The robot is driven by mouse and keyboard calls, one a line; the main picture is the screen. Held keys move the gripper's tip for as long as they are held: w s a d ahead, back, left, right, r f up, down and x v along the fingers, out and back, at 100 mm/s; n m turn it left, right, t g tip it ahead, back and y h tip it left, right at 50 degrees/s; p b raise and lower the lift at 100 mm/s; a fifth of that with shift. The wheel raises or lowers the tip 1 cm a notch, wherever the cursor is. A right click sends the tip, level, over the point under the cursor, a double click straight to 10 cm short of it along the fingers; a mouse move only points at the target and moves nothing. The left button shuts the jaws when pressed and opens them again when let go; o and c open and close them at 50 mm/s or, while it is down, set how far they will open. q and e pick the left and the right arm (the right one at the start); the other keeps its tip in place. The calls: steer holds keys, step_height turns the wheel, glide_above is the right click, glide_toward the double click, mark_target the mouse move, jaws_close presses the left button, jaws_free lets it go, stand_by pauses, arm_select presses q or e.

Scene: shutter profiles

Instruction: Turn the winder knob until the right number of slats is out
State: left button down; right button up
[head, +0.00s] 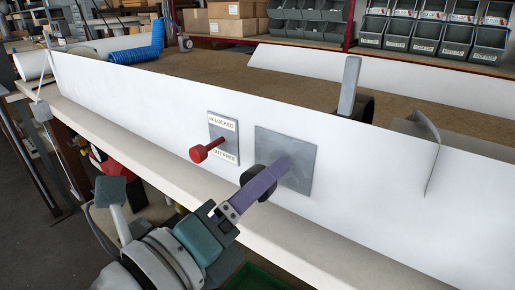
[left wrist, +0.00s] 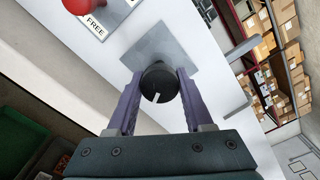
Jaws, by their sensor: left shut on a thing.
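The winder knob (left wrist: 157,88) is black with a white pointer mark, on a grey square plate (head: 300,150) on the white front panel (head: 120,90). In the head view the knob (head: 250,180) is partly hidden by my purple fingers. My left gripper (left wrist: 160,76) is shut on it, one finger on each side; the gripper also shows in the head view (head: 272,176). In the left wrist view the white mark points down and slightly left. I cannot make out separate slats to count. My right gripper is not in view.
A red pin knob (head: 197,154) sticks out left of the winder, on a plate labelled "IN LOCKED" and "OUT FREE". A grey upright bar (head: 349,85) stands behind the panel. Grey bins (head: 425,35) and cartons (head: 232,18) stand behind.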

arm_select(q)
steer(key=n+p, duration=0.1)
steer(key=n, duration=0.3)
steer(key=shift+r+n, duration=0.1)
steer(key=shift+n, duration=0.3)
steer(key=n, duration=0.3)
steer(key=shift+n+p, duration=0.3)
steer(key=shift+p, duration=0.1)
steer(key=n+p, duration=0.1)
steer(key=n, duration=0.3)
steer(key=shift+r+n, duration=0.1)
steer(key=shift+n, duration=0.2)
steer(key=n, duration=0.3)
steer(key=shift+n+p, duration=0.3)
steer(key=shift+p, duration=0.05)
steer(key=n, duration=0.3)
steer(key=shift+n, duration=0.3)
steer(key=n, duration=0.3)
steer(key=shift+n+p, duration=0.3)
steer(key=shift+p, duration=0.1)
steer(key=n, duration=0.3)
steer(key=shift+n, duration=0.3)
steer(key=shift+a+n, duration=0.1)
steer(key=shift+n, duration=1.7)
